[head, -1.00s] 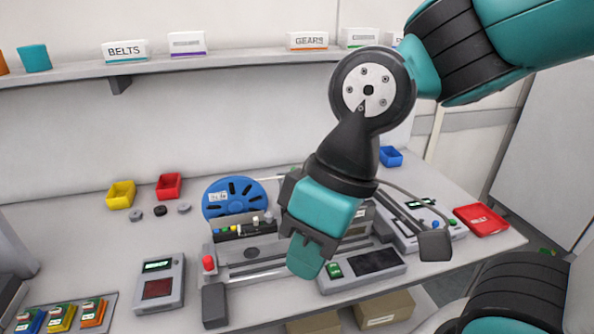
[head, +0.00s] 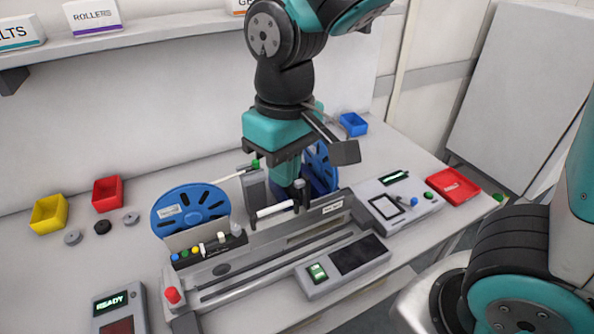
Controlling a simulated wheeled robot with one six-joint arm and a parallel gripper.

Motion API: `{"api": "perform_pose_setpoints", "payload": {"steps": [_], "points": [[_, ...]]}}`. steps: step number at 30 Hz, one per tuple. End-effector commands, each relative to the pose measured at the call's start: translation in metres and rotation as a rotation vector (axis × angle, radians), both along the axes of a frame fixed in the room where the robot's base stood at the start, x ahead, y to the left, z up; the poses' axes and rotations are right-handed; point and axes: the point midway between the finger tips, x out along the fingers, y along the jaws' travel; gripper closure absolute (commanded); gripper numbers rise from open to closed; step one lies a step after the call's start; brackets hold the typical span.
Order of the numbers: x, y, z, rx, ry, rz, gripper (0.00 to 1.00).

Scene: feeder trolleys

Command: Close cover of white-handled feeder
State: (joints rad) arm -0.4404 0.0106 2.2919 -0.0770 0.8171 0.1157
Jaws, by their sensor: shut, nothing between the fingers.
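A grey feeder unit (head: 285,252) with a long slotted rail stands on the bench in the head view. A white bar handle (head: 275,209) sits between dark end pieces at its upper edge. A blue reel (head: 182,216) stands behind the unit's left part, and a second blue reel (head: 322,165) shows behind my gripper. My gripper (head: 287,182) is shut and empty, pointing down just behind the white handle. Its tips are partly hidden by the feeder, so I cannot tell whether they touch anything. How far the cover stands open is unclear.
A post with a green knob (head: 256,164) stands close left of my gripper. A red button (head: 172,295) is at the rail's left end. A control panel (head: 343,265) lies in front, another console (head: 398,203) and a red tray (head: 453,185) to the right.

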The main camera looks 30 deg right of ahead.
Motion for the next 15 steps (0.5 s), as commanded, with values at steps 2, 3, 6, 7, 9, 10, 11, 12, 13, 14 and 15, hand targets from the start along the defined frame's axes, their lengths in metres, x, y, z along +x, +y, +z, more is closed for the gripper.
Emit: {"api": "perform_pose_setpoints", "payload": {"steps": [2,3,6,7,9,10,11,12,13,14,15], "points": [[0.031,0.009,-0.002,-0.122,0.007,-0.081,1.00],[0.045,0.012,-0.005,-0.181,0.003,-0.128,1.00],[0.070,0.022,-0.014,-0.304,-0.020,-0.236,1.00],[0.075,0.025,-0.016,-0.333,-0.028,-0.263,1.00],[0.083,0.030,-0.021,-0.389,-0.045,-0.315,1.00],[0.086,0.032,-0.022,-0.405,-0.051,-0.333,1.00],[0.088,0.033,-0.024,-0.419,-0.057,-0.346,1.00],[0.090,0.034,-0.026,-0.433,-0.062,-0.360,1.00],[0.091,0.034,-0.027,-0.440,-0.064,-0.369,1.00],[0.091,0.034,-0.029,-0.445,-0.067,-0.376,1.00],[0.092,0.032,-0.032,-0.450,-0.068,-0.380,1.00]]}}
